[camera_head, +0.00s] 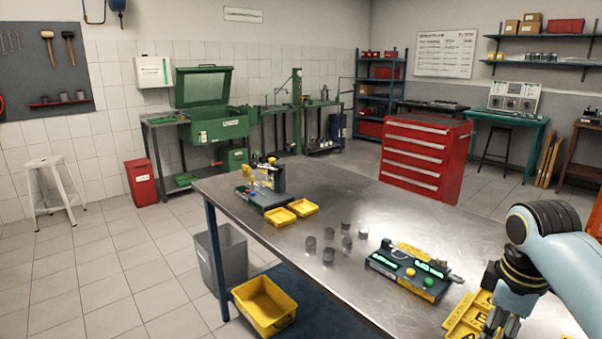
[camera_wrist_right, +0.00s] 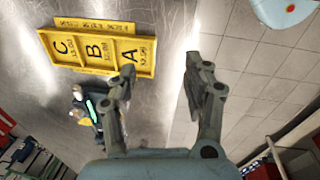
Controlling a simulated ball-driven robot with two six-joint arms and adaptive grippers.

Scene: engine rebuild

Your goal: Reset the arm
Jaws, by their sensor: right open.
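My right arm comes in from the right in the head view, and its gripper (camera_head: 497,322) hangs low over the front right of the steel table (camera_head: 225,188), partly cut off by the bottom edge. In the right wrist view the gripper (camera_wrist_right: 160,80) is open, with its two fingers wide apart and nothing between them. A yellow tray (camera_wrist_right: 98,50) marked A, B and C lies to the left of the fingers there. The same tray (camera_head: 466,318) shows beside the gripper in the head view. My left gripper is not in view.
A dark fixture with yellow and green knobs (camera_head: 410,270) lies left of my right gripper. Several grey cylinders (camera_head: 328,254) and two small yellow trays (camera_head: 280,217) stand further left. A yellow bin (camera_head: 264,306) is below the table. A red drawer cabinet (camera_head: 424,158) stands behind.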

